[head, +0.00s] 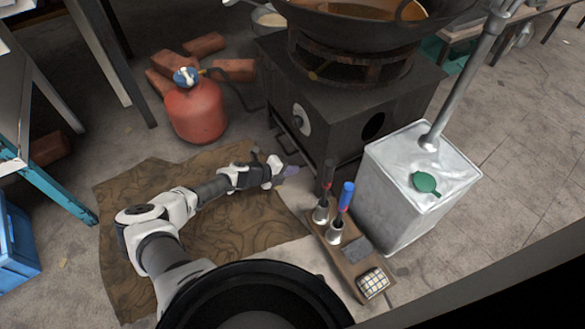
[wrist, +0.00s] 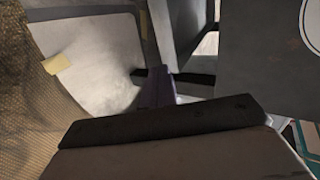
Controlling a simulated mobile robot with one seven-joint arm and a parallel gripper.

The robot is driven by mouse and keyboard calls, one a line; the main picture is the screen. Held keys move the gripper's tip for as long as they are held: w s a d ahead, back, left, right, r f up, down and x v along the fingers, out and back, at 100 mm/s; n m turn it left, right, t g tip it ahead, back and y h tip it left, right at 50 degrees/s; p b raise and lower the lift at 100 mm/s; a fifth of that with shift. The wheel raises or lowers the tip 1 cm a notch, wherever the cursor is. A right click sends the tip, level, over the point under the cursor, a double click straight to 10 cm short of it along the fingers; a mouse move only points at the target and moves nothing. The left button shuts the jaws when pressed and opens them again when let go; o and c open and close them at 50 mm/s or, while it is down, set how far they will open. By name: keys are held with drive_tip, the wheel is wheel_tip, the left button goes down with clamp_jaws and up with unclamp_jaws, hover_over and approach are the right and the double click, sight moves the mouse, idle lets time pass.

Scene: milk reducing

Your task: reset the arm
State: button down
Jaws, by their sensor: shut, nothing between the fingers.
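My arm reaches out over the brown patterned mat (head: 130,215) in the head view, with its end toward the dark stove. My gripper (head: 291,171) is shut and empty, at the mat's right edge near the foot of the stove (head: 340,120). In the wrist view the purplish fingertips (wrist: 157,85) are together with nothing between them. The far side of the gripper is hidden by its own body in the wrist view.
A red gas cylinder (head: 195,110) with a hose stands left of the stove. A wok (head: 360,30) sits on top. A metal can (head: 400,190) and a wooden board (head: 349,267) with upright-handled tools are right of my gripper. Bricks (head: 203,44) lie behind.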

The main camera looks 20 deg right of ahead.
drive_tip(key=p+v, duration=0.2)
drive_tip(key=v, duration=0.6)
drive_tip(key=shift+a+r, duration=0.25)
drive_tip(key=shift+a, duration=0.05)
